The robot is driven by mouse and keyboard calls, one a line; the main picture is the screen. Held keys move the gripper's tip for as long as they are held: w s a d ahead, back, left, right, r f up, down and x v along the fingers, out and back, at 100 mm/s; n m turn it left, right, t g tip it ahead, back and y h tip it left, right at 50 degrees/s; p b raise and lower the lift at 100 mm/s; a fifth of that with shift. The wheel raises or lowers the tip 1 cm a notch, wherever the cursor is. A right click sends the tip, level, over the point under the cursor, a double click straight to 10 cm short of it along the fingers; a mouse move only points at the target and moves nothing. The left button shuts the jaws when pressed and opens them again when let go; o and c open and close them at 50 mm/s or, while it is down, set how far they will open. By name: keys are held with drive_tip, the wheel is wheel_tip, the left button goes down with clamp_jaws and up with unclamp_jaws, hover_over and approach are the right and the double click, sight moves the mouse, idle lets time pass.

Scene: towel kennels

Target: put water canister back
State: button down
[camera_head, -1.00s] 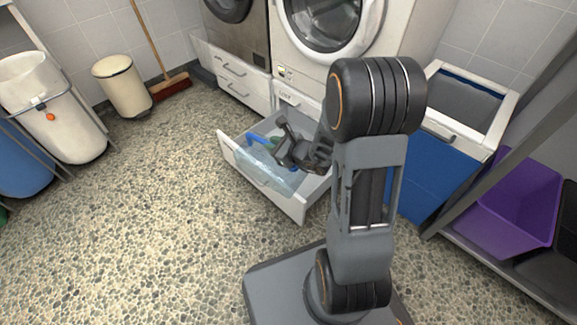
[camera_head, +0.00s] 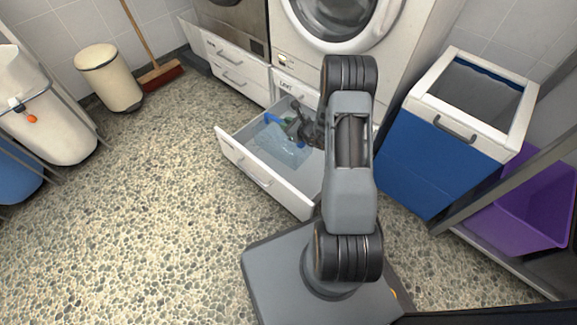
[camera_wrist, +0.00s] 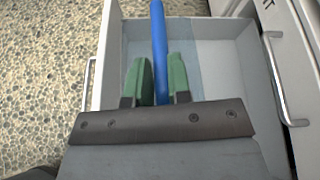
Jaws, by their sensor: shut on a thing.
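The water canister (camera_head: 283,148) is clear and pale blue with a blue handle. It is in the open white drawer (camera_head: 262,178) below the washing machine. My gripper (camera_head: 300,128) reaches down into the drawer. In the wrist view, the green fingertips of my gripper (camera_wrist: 160,82) are on either side of the canister's blue handle (camera_wrist: 159,45), shut on it. The canister's clear body (camera_wrist: 187,60) is partly visible beyond the fingers; the rest is hidden by the gripper.
A blue-and-white bin (camera_head: 440,150) stands right of the drawer, close to my arm. A purple tub (camera_head: 525,210) sits on a shelf at the far right. A cream bin (camera_head: 108,78) and a broom (camera_head: 160,75) stand at the back left. The floor left of the drawer is clear.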

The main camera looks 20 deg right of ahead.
drive_tip(key=shift+m+h, duration=0.3)
drive_tip(key=d+f, duration=0.1)
drive_tip(key=f, duration=0.1)
drive_tip(key=d+f, duration=0.1)
drive_tip(key=w+d+f, duration=0.1)
drive_tip(key=f, duration=0.1)
drive_tip(key=shift+f, duration=0.35)
wheel_tip(320, 180, down, 6)
drive_tip(key=b, duration=0.3)
drive_tip(key=shift+d+f, duration=0.1)
drive_tip(key=shift+f+b, duration=0.95)
drive_tip(key=shift+f, duration=1.25)
drive_tip(key=c, duration=1.1)
unclamp_jaws()
drive_tip(key=shift+s, duration=0.1)
drive_tip(key=shift+o, duration=0.2)
